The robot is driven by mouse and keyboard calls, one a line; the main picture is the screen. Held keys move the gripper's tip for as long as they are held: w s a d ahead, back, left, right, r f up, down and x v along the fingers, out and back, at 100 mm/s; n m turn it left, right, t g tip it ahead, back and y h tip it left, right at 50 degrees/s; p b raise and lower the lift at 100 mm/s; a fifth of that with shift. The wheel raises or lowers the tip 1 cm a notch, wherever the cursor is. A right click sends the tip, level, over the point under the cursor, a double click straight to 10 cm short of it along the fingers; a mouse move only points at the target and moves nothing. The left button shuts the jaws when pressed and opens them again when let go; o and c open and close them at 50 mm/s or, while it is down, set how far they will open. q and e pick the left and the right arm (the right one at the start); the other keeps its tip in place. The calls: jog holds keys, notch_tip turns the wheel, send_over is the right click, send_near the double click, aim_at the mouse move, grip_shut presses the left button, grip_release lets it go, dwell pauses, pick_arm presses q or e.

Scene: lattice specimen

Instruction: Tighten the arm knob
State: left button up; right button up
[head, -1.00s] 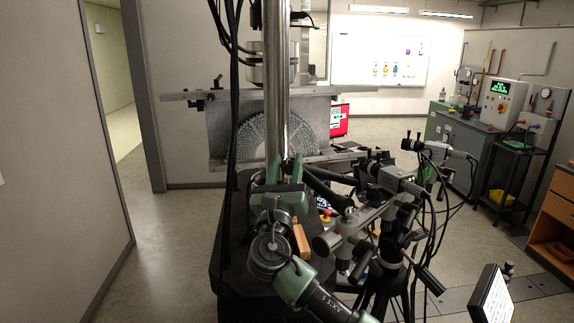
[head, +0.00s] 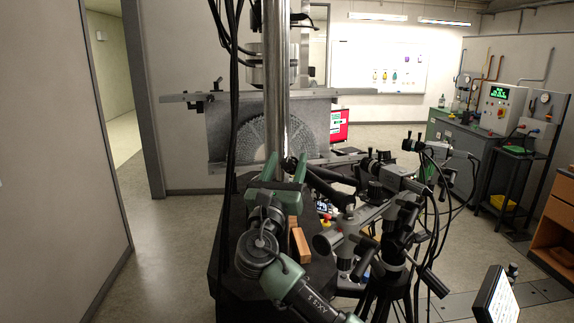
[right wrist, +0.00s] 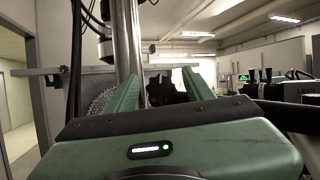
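My right gripper (head: 285,167) is beside the steel column (head: 276,90) in the head view, with its two green fingers pointing away and apart. A dark knob-like part (head: 290,163) shows by the fingertips, at the near end of a dark arm (head: 328,190). In the right wrist view my right gripper (right wrist: 160,82) is open, with a dark lobed shape (right wrist: 168,90) between or beyond its fingers. I cannot tell whether the fingers touch it. My left gripper is not in view.
A camera on a black tripod (head: 392,250) with hanging cables stands close on the right. A wooden block (head: 299,244) lies on the dark base (head: 232,240). Black cables (head: 231,120) hang left of the column. A grey plate (head: 222,128) stands behind.

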jog(key=shift+s+a+f, duration=0.15)
jog(key=shift+s+f, duration=0.1)
jog(key=shift+s, duration=0.1)
jog(key=b+v, duration=0.3)
jog(key=v, duration=0.4)
